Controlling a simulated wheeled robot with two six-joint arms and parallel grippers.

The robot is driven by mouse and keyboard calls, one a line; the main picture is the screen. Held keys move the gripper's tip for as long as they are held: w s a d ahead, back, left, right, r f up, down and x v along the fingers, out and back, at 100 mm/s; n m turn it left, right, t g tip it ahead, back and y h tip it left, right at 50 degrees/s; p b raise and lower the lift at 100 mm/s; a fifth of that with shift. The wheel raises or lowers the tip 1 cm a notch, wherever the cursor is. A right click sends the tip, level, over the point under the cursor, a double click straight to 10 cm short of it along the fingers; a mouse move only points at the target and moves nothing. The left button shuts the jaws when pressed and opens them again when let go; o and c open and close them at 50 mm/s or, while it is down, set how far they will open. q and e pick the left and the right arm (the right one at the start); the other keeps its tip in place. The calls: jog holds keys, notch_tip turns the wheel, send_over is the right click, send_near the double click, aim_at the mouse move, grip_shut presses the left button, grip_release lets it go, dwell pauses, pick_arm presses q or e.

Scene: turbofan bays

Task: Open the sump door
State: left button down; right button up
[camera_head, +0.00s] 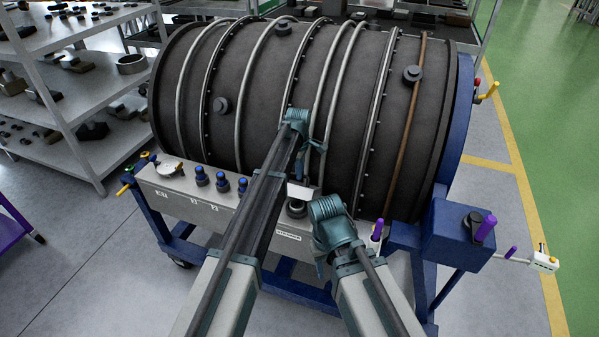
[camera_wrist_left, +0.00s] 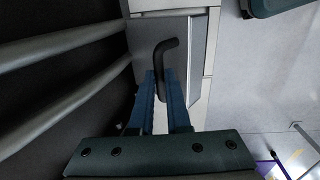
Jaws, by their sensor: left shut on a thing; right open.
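In the left wrist view, a black bent handle (camera_wrist_left: 164,65) stands out from a grey panel, which looks like the sump door (camera_wrist_left: 148,35). My left gripper (camera_wrist_left: 164,88) is shut on the handle, with one blue finger on each side of it. A pale slanted strip shows along the panel's right side; I cannot tell how far the door is open. In the head view my left gripper (camera_head: 303,172) points down in front of the dark engine casing (camera_head: 262,90), and its arm hides most of the handle area. My right gripper (camera_head: 321,262) is lower and nearer, open and apart from the door.
The casing lies in a blue wheeled stand (camera_head: 160,228) with a pale front panel (camera_head: 182,186) carrying several blue-capped fittings (camera_head: 222,182). Purple handles (camera_head: 486,228) stick up at the right. Shelves (camera_head: 95,150) with metal parts stand at the left. Floor is clear at lower left.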

pick_arm(q)
jog(key=c, duration=1.3)
grip_release()
jog(key=shift+w, duration=0.1)
jog(key=shift+c, duration=0.2)
jog(key=o, duration=0.5)
jog(key=shift+w+d+f, duration=0.1)
jog(key=shift+w+f, duration=0.05)
jog(key=shift+f, duration=0.05)
jog(key=shift+c, duration=0.2)
jog(key=shift+r, duration=0.1)
notch_tip(320, 180, up, 14)
jog(key=s+p, duration=0.1)
jog(key=p, duration=1.3)
jog(key=shift+s+a, duration=0.15)
jog(key=shift+a, duration=0.05)
jog(key=shift+c, duration=0.2)
